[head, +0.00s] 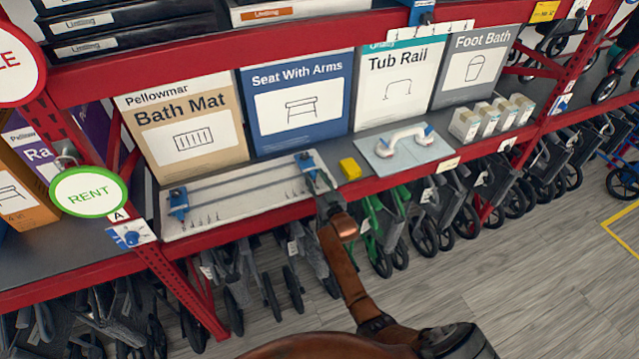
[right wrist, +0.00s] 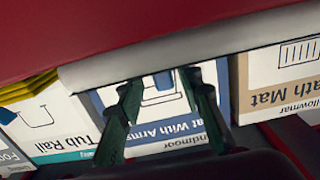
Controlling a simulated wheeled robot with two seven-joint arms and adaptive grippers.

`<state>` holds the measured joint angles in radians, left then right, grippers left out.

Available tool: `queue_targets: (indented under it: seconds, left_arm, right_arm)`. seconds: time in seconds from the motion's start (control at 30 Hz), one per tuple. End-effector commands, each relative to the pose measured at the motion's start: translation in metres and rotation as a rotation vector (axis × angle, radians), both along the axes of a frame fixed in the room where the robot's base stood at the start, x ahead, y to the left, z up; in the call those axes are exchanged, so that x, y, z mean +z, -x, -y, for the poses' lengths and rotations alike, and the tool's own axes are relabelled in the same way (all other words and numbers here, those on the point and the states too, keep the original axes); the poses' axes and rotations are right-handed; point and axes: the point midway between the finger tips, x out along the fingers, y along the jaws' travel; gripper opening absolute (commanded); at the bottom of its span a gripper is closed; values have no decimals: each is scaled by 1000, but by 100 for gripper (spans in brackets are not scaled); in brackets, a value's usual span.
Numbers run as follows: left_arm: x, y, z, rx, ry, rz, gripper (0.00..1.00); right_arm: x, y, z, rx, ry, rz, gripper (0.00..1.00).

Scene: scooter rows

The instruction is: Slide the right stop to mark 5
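A long white board (head: 235,203) with two grey rails lies on the shelf. The left stop (head: 178,201), blue, sits at the board's left end. The right stop (head: 306,163), also blue, sits near its right end. The scale marks are too small to read. My right gripper (head: 322,185) is at the board's right end, just in front of the right stop. In the right wrist view its two dark fingers (right wrist: 168,100) stand apart, with the board's pale edge (right wrist: 190,58) above them. I cannot tell whether they touch the stop. My left gripper is not in view.
Upright boxes such as the Seat With Arms box (head: 297,100) stand behind. A red shelf beam (head: 240,222) runs along the front, with folded wheelchairs below.

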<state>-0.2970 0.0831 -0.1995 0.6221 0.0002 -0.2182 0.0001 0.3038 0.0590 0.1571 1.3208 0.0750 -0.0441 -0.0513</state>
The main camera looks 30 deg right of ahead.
Motion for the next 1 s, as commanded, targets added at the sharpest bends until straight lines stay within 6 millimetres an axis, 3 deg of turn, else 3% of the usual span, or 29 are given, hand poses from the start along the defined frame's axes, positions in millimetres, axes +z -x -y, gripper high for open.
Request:
queue_targets:
  seconds: [0.6,1.0]
  left_arm:
    - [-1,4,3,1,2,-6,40]
    - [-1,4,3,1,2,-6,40]
  right_arm:
    - [-1,107,-7,-2,-1,-1,33]
    - [0,118,-8,-1,0,0,33]
